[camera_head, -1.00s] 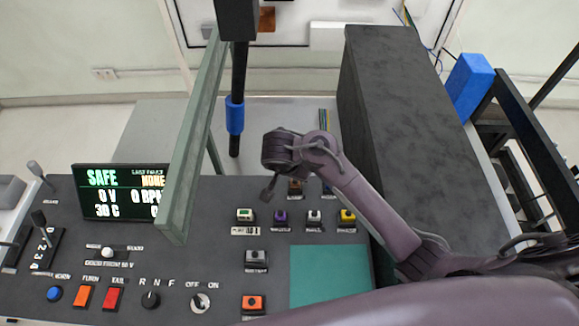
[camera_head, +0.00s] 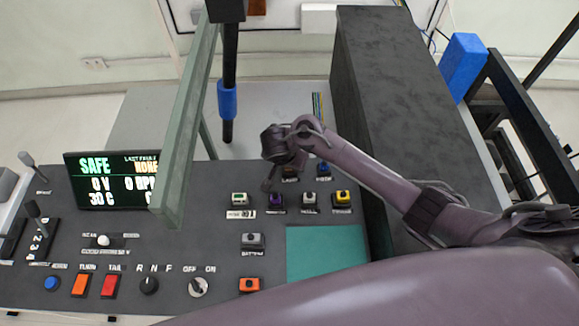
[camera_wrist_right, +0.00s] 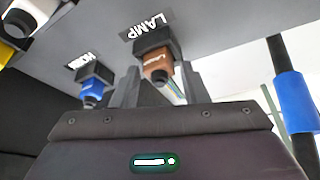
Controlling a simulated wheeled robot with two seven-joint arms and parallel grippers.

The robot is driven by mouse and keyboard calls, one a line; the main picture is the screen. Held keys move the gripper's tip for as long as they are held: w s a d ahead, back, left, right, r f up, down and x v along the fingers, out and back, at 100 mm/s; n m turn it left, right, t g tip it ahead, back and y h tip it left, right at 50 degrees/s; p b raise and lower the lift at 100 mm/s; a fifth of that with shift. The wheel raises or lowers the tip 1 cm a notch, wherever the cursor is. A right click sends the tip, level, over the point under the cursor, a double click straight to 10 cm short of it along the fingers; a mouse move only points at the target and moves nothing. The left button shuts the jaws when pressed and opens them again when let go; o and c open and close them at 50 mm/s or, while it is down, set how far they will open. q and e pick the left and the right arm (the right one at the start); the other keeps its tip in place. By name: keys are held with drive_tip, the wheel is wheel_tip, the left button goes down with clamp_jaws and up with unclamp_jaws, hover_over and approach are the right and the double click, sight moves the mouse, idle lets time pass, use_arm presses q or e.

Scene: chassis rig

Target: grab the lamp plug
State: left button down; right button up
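The lamp plug is a brown block in a black socket under the LAMP label. In the right wrist view the lamp plug (camera_wrist_right: 157,66) shows between the fingertips of my right gripper (camera_wrist_right: 160,88), which are apart with a gap on each side. Whether the fingers reach around it or stop short is hard to tell. In the head view my right gripper (camera_head: 270,180) is over the panel's back edge, and the lamp plug (camera_head: 290,173) is partly hidden behind it. My left gripper is in neither view.
A blue plug (camera_wrist_right: 93,90) sits beside the lamp plug. White, purple and yellow plugs (camera_head: 342,197) stand in a nearer row. A tall dark box (camera_head: 410,90) is to the right. A green frame (camera_head: 190,120) and a black post with a blue sleeve (camera_head: 227,100) are to the left.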

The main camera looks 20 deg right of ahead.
drive_tip(key=c, duration=0.7)
drive_tip(key=shift+r, duration=0.1)
